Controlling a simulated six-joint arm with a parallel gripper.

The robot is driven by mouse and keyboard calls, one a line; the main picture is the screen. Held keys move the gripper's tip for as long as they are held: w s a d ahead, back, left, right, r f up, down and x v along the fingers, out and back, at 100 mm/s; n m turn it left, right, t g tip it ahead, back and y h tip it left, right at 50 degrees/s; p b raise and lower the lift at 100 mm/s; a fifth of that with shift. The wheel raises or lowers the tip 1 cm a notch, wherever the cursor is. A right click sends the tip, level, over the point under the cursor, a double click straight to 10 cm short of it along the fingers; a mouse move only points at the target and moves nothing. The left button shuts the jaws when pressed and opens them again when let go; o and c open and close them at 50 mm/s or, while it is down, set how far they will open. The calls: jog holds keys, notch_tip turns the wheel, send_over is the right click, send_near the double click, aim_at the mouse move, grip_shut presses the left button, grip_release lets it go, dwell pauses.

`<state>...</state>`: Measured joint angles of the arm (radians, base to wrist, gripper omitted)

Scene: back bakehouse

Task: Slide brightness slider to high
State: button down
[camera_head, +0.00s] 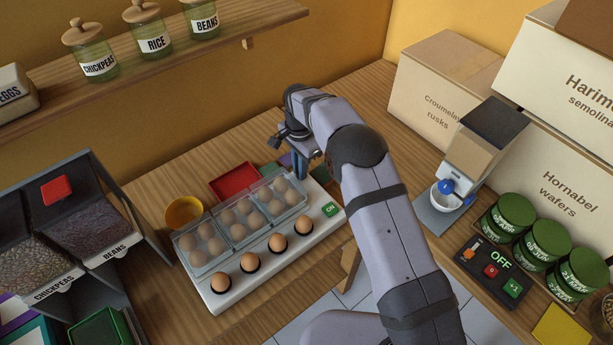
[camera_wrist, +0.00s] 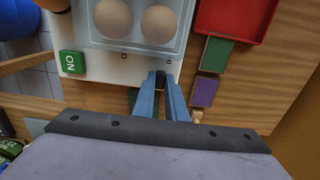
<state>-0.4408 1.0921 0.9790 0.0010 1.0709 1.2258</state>
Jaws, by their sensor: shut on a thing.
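The egg lamp is a long white box (camera_head: 215,300) with eggs in clear covers and a row of bare eggs along its front. Its green ON button (camera_head: 330,209) is at the right end and also shows in the wrist view (camera_wrist: 72,63). The brightness slider's small black knob (camera_wrist: 160,76) is at the box's edge in the wrist view, close to the right one of two small marks. My gripper (camera_wrist: 161,84) is shut on the knob with its blue fingers. In the head view my gripper (camera_head: 300,163) is behind the box's right end, and the knob is hidden.
A red tray (camera_head: 233,181) and a yellow bowl (camera_head: 184,211) stand behind the box. Green (camera_wrist: 215,55) and purple (camera_wrist: 204,92) blocks lie close to my fingers.

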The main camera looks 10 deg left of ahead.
jog(key=shift+w+a, duration=0.4)
jog(key=shift+r, duration=0.1)
jog(key=shift+w, duration=0.1)
jog(key=c, duration=1.8)
grip_release()
jog(key=shift+a, duration=0.1)
jog(key=shift+o, duration=0.2)
notch_tip(320, 180, up, 7)
jog(key=b, duration=0.2)
jog(key=shift+r, duration=0.15)
